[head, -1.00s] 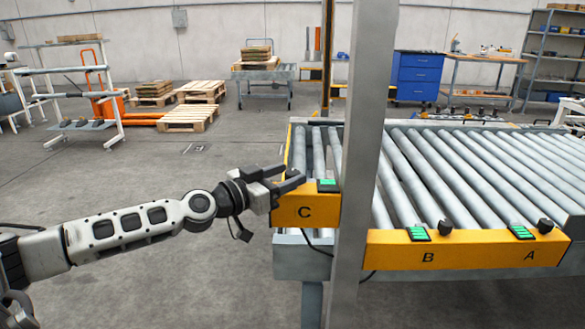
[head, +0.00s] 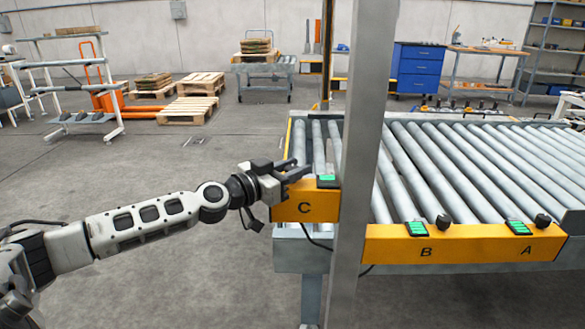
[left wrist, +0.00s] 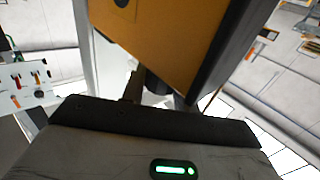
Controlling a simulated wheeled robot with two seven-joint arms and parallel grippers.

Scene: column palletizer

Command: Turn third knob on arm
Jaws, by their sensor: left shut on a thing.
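The yellow panel C (head: 305,210) is at the left end of the roller conveyor, with a green-lit display (head: 327,181) on top. My left gripper (head: 297,171) is at the top of this panel, left of the display. It is shut on a dark knob, which its fingers hide in the head view. In the left wrist view the dark knob (left wrist: 156,82) shows partly between the fingers, below the yellow panel (left wrist: 160,35). The knobs of B (head: 443,221) and A (head: 542,220) stand free on the front yellow panel (head: 470,246). My right gripper is out of view.
A grey upright post (head: 358,160) stands just right of panel C and hides part of the conveyor (head: 450,165). The rollers look empty. Pallets (head: 188,110) and a blue cabinet (head: 417,70) are far back.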

